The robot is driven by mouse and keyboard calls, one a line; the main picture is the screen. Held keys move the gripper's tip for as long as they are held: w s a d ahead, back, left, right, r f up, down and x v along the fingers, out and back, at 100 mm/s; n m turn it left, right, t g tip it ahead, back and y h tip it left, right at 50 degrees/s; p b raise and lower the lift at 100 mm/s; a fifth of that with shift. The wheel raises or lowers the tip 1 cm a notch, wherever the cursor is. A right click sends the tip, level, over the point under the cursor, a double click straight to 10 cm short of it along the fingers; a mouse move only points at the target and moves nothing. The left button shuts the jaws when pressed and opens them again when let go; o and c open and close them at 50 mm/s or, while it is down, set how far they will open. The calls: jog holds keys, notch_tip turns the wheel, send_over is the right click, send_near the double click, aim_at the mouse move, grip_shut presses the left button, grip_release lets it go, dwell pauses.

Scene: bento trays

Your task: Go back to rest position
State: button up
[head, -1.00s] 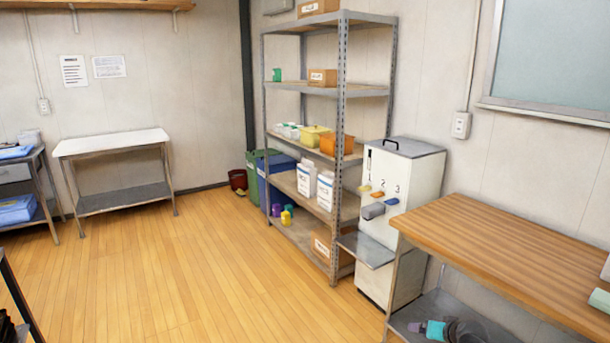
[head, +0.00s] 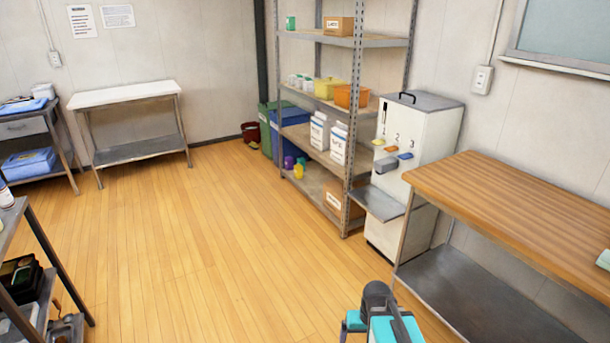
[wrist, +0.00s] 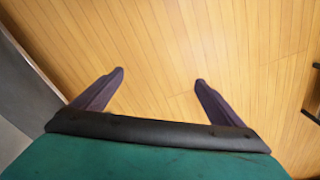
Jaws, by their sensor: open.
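My gripper (wrist: 159,78) shows in the wrist view with its two dark fingers spread wide apart. It is open, and nothing is between the fingers. Bare wooden floor lies beyond the fingertips. In the head view, part of my arm shows at the bottom edge, right of centre, in front of the wooden-topped table (head: 520,200).
A white dispenser (head: 432,130) numbered 1 to 3 stands beside a grey metal shelf (head: 375,42). A white-topped table (head: 125,93) stands at the back left. A dark-legged table (head: 45,240) is at the left edge. The floor (head: 190,240) between is clear.

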jog(key=s+f+g+b, duration=0.1)
jog(key=s+f+g, duration=0.2)
jog(key=s+f, duration=0.8)
jog(key=s+f+g+b, duration=0.1)
jog(key=s+f+g, duration=0.2)
jog(key=s+f, duration=0.7)
jog(key=s+a, duration=0.1)
jog(key=s, duration=0.4)
jog(key=shift+s+f+b, duration=0.35)
jog(key=shift+s, duration=0.05)
jog(key=shift+c, duration=0.3)
